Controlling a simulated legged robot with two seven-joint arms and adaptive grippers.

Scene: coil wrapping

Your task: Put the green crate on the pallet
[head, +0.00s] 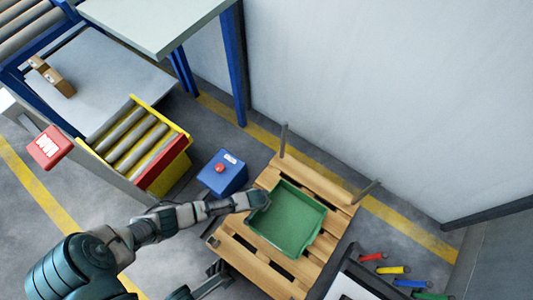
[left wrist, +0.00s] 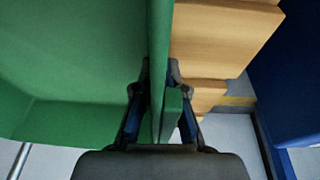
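The green crate (head: 289,222) is an open, empty-looking tray over the wooden pallet (head: 247,262). From above it lies within the pallet's outline, but I cannot tell whether its base touches the boards. My left gripper (head: 264,198) is at the crate's upper left rim. In the left wrist view, the left gripper (left wrist: 160,85) has a finger on each side of the green crate's wall (left wrist: 158,45) and is shut on it. Pallet boards (left wrist: 220,40) show beside the wall. A dark jointed part at the bottom of the head view looks like my right gripper (head: 215,278); its fingers are unclear.
A blue box with a red button (head: 222,173) stands close to the pallet's upper left. Two grey posts (head: 283,140) rise at the pallet's wall side. A roller conveyor (head: 135,140) is at left. Coloured-handled tools (head: 393,270) lie at lower right.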

